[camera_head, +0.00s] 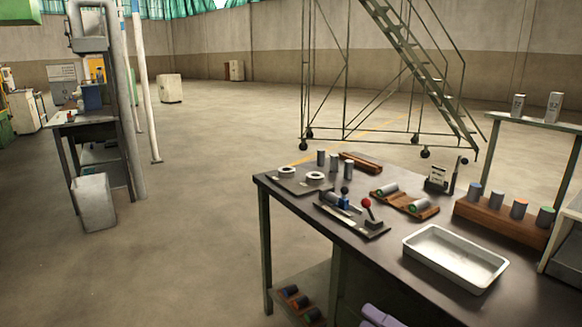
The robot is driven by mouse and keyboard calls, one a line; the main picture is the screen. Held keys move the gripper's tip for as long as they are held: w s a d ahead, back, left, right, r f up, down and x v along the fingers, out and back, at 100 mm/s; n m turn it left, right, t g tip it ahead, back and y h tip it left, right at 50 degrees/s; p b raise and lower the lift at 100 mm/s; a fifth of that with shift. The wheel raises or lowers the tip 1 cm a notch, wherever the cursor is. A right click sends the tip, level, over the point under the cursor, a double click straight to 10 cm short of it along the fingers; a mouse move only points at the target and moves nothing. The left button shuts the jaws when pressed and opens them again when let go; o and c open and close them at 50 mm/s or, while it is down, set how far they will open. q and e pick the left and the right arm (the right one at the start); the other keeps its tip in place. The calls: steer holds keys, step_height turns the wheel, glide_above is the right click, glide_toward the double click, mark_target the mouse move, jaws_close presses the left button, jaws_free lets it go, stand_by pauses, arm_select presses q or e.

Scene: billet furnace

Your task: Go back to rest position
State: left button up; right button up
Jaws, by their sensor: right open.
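My right gripper (381,316) shows only in part, as pale purple fingers at the bottom edge, low in front of the workbench (355,262). It is open and apart from the things on the bench top; the rest of it is cut off by the frame. My left gripper is out of view. On the bench stand a metal tray (455,259), a wooden rack (503,219) with several coloured-end cylinders, and a fixture with a red-knobbed lever (367,207). A wooden cradle (404,203) holds cylinders lying down.
Two grey rings (314,178) lie on a plate at the bench's far left corner, near upright cylinders (334,162). A raised shelf (535,122) stands at right. A rolling stair (420,75) is behind. Open floor (190,250) lies left of the bench.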

steer(key=s+f+m+g+h+b, duration=0.2)
steer(key=s+f+m+g+h, duration=0.3)
steer(key=s+f+m+h, duration=0.6)
steer(key=s+f+m, duration=1.2)
steer(key=f+m, duration=0.4)
steer(key=shift+s+a+f, duration=0.2)
steer(key=shift+s+f, duration=0.05)
steer(key=shift+s, duration=0.1)
